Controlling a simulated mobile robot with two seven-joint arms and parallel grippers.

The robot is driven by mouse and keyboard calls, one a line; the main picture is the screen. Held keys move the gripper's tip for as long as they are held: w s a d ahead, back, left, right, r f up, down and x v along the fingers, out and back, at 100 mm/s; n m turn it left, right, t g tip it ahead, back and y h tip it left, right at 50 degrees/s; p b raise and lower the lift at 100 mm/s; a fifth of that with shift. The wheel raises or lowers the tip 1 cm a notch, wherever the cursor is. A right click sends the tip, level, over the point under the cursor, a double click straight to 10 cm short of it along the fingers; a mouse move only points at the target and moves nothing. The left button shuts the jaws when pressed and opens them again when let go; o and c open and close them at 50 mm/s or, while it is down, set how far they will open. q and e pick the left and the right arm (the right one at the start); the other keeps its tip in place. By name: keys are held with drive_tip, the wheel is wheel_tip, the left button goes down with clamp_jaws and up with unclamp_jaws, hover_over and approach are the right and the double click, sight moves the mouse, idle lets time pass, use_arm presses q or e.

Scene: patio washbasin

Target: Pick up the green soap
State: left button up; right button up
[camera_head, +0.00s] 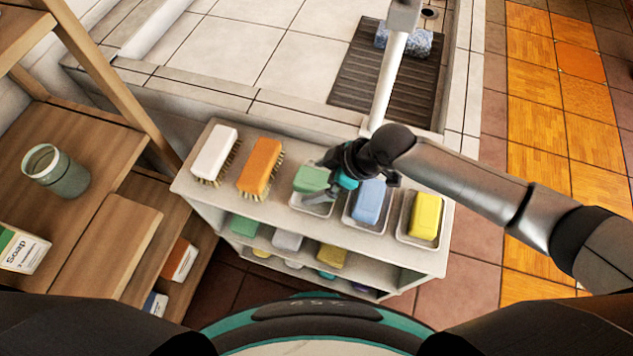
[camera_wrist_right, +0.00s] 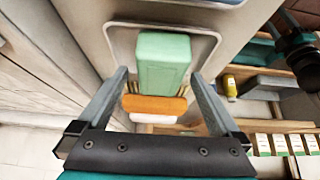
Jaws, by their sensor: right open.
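The green soap (camera_head: 311,178) lies in a small white dish on the top shelf, between the orange brush and the blue soap. In the wrist view the green soap (camera_wrist_right: 163,60) sits within its dish (camera_wrist_right: 118,35). My right gripper (camera_head: 322,192) is over this dish, close to the soap and partly hiding the dish. In the wrist view its two fingers (camera_wrist_right: 159,78) are spread, one toward each side of the soap. I cannot tell whether either finger touches it. My left gripper is not in view.
A white brush (camera_head: 214,152) and an orange brush (camera_head: 259,165) stand left of the soap. Blue soap (camera_head: 369,201) and yellow soap (camera_head: 425,216) lie in dishes at right. A faucet pipe (camera_head: 388,82) rises behind the shelf. Several more blocks fill the lower shelf.

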sight(317, 179)
drive_tip(key=shift+w+a+f, duration=0.1)
drive_tip(key=shift+a+f, duration=0.15)
drive_tip(key=shift+f, duration=0.1)
clamp_jaws()
idle(0.7)
drive_tip(key=shift+r, duration=0.1)
wheel_tip(317, 179, up, 20)
drive_tip(key=p, duration=0.5)
drive_tip(key=c, duration=0.7)
unclamp_jaws()
drive_tip(key=shift+c, duration=0.2)
clamp_jaws()
